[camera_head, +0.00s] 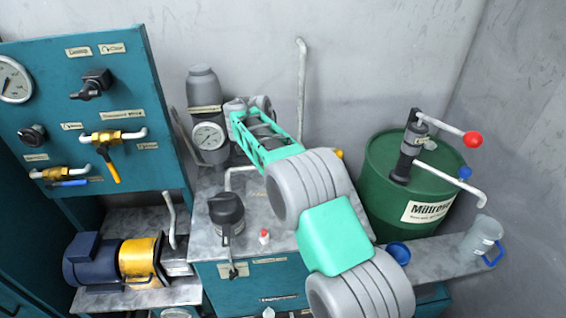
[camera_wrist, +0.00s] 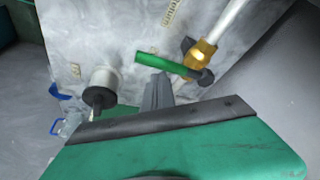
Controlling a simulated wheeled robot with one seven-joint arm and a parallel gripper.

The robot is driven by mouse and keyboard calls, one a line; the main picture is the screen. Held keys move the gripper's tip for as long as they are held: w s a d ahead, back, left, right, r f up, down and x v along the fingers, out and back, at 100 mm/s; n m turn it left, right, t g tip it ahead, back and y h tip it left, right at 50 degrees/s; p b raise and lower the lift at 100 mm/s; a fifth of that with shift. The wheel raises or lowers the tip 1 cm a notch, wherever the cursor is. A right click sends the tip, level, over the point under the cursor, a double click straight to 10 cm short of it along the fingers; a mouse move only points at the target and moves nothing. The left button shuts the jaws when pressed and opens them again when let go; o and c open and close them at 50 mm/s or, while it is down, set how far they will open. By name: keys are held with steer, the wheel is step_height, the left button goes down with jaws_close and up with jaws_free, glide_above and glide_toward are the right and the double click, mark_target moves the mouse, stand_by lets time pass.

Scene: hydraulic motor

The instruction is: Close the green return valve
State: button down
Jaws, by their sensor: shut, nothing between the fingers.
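The green lever (camera_wrist: 166,65) of the return valve shows in the wrist view, joined to a brass valve body (camera_wrist: 201,54) on a pale pipe (camera_wrist: 232,20). A label reading "Return" (camera_wrist: 172,14) is on the grey surface beside it. My gripper (camera_wrist: 160,78) is shut and empty, its fingertips right by the middle of the lever. I cannot tell whether they touch it. In the head view my arm covers the middle of the bench, and the green lever cannot be made out there.
A green drum (camera_head: 385,190) with a hand pump (camera_head: 410,150) stands right of my arm. A dark-topped cylinder (camera_wrist: 102,85) shows left of my fingers. A gauge canister (camera_head: 205,105), a black-capped filler (camera_head: 227,212) and a clear jug (camera_head: 482,236) stand around the bench. The teal panel (camera_head: 100,70) is left.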

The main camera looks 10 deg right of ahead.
steer(key=shift+s+a+f, duration=0.1)
steer(key=shift+a, duration=0.25)
step_height(320, 180, up, 10)
steer(key=p, duration=0.3)
steer(key=shift+d+r, duration=0.2)
steer(key=shift+d, duration=0.25)
